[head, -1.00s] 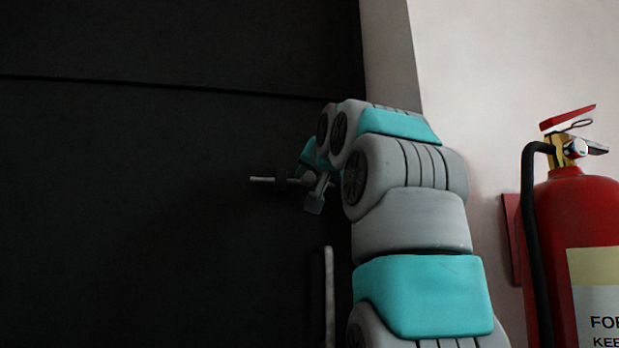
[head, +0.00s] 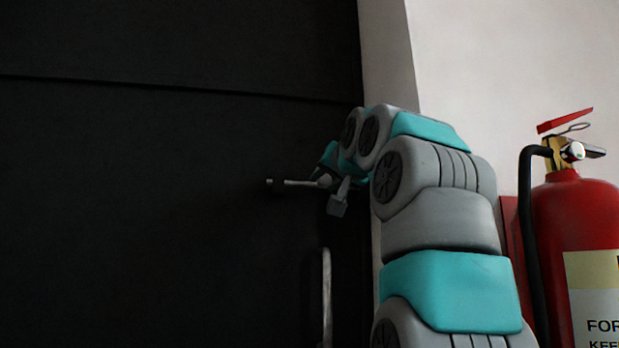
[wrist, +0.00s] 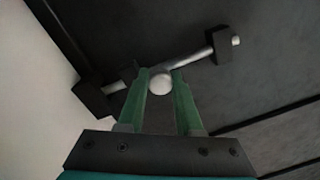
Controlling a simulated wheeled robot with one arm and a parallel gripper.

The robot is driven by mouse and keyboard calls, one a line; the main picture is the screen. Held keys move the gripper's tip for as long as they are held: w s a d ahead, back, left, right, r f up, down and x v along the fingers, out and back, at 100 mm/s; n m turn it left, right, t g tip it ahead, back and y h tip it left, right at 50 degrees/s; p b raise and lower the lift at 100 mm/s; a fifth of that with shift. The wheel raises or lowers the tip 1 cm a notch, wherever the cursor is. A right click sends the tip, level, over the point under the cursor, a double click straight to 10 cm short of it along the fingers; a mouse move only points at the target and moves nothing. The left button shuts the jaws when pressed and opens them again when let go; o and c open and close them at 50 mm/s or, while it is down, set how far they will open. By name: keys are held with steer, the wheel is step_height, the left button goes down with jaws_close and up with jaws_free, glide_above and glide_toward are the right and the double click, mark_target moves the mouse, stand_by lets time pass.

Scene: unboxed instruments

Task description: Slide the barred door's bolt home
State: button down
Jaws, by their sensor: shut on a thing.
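The bolt is a pale metal rod (wrist: 190,58) with a round knob (wrist: 161,84) on the dark door (head: 150,240). In the wrist view my gripper (wrist: 161,74) is shut on the knob, one green finger on each side. The rod runs through a dark bracket (wrist: 222,45), its tip just showing beyond, and a second bracket (wrist: 128,72). Past that, it reaches a dark block (wrist: 92,98) near the door's edge; how deep it sits there is unclear. In the head view the rod (head: 298,183) shows between a bracket and my gripper (head: 325,181).
A pale vertical handle (head: 326,295) is on the door below the bolt. A pale wall (head: 470,60) is to the right, with a red fire extinguisher (head: 580,215) beside my arm. The door's left side is clear.

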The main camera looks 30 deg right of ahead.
steer(key=shift+s+d, duration=0.1)
steer(key=shift+d, duration=0.35)
steer(key=c, duration=0.6)
jaws_free()
steer(key=shift+d, duration=0.15)
steer(key=shift+s, duration=0.2)
steer(key=v, duration=0.7)
steer(key=shift+s+b, duration=0.3)
steer(key=shift+b, duration=0.1)
